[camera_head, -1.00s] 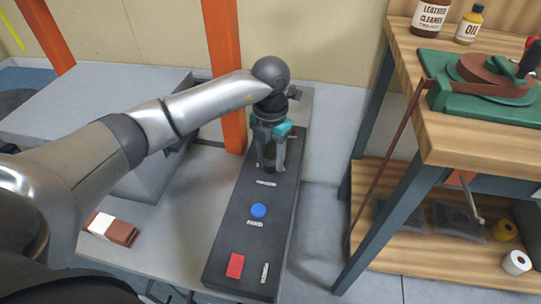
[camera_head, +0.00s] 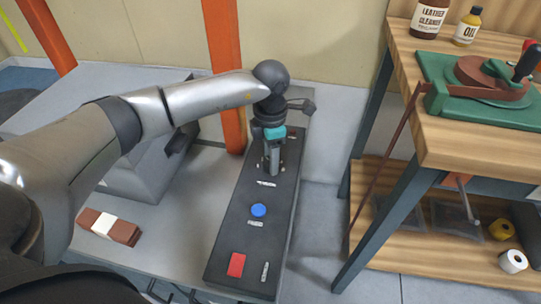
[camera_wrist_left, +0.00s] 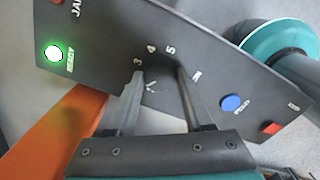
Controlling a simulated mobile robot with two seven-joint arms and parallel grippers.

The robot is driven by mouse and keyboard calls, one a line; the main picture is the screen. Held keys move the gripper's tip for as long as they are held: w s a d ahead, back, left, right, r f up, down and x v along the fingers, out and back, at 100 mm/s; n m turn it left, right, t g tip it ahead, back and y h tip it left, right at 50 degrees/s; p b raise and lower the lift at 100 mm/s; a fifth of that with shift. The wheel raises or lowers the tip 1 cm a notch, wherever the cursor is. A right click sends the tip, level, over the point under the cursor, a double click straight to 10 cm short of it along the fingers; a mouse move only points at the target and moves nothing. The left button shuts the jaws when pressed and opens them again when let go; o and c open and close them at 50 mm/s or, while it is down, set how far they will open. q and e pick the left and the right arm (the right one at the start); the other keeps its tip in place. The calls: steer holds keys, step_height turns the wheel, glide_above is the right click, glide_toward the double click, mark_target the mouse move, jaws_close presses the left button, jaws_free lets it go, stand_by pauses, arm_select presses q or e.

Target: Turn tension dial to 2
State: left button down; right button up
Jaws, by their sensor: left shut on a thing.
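The black control panel (camera_head: 240,215) lies on the grey bench and carries the tension dial. In the left wrist view the dark dial (camera_wrist_left: 161,76) sits between my left gripper's (camera_wrist_left: 158,76) fingers, with white numbers 3, 4 and 5 beside it. The fingers are shut on the dial. I cannot read where the dial points, and the 1 and 2 are not clearly seen. In the head view my left gripper (camera_head: 272,172) reaches down onto the panel and hides the dial. My right gripper is not in view.
A blue button (camera_head: 258,210) and a red button (camera_head: 236,265) are on the panel. A green READY light (camera_wrist_left: 54,53) is lit. An orange post (camera_head: 225,60) stands beside the panel. A brown-and-white bundle (camera_head: 108,227) lies left. A wooden workbench (camera_head: 460,140) stands right.

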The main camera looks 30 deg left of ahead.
arm_select(q)
steer(key=shift+m, duration=0.6)
steer(key=c, duration=0.6)
jaws_free()
steer(key=o, duration=0.3)
steer(key=shift+r, duration=0.15)
